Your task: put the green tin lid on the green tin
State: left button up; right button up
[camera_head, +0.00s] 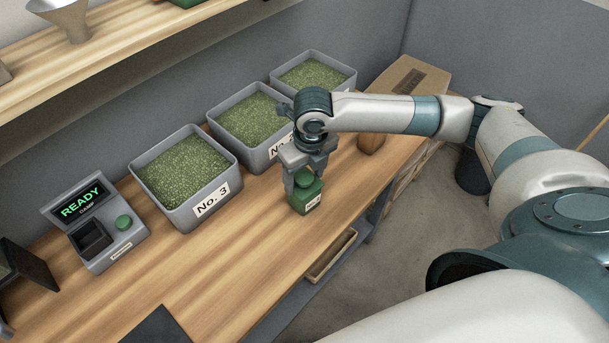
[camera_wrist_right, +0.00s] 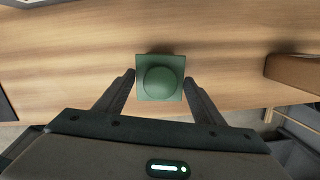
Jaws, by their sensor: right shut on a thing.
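The green tin (camera_head: 306,203) stands on the wooden bench near its front edge, with a white label on its side. The green tin lid (camera_wrist_right: 160,80) is square with a round knob in the right wrist view, and it also shows at the top of the tin in the head view (camera_head: 304,180). My right gripper (camera_head: 305,184) points down above the tin, its fingers shut on the lid from two sides. I cannot tell whether the lid rests fully on the tin. The tin is hidden below the lid in the wrist view. My left gripper is not in view.
Grey bins of green beans, No. 3 (camera_head: 190,207) and others, stand along the wall behind. A cardboard box (camera_head: 410,80) stands at the back right. The bench's front middle is clear.

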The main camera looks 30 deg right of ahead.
jog(key=shift+f, duration=0.15)
dwell(0.3)
jog(key=o, duration=1.1)
jog(key=shift+r, duration=0.6)
jog(key=shift+s+d+r+b, duration=0.1)
jog(key=shift+s+r+b, duration=0.4)
jog(key=shift+r, duration=2.2)
jog(key=shift+s+r+b, duration=0.15)
jog(key=shift+r+b, duration=0.5)
jog(key=shift+r, duration=2)
jog(key=shift+s+d+r+b, duration=0.1)
jog(key=shift+s+r+b, duration=0.4)
jog(key=shift+r, duration=2.2)
jog(key=shift+w, duration=0.15)
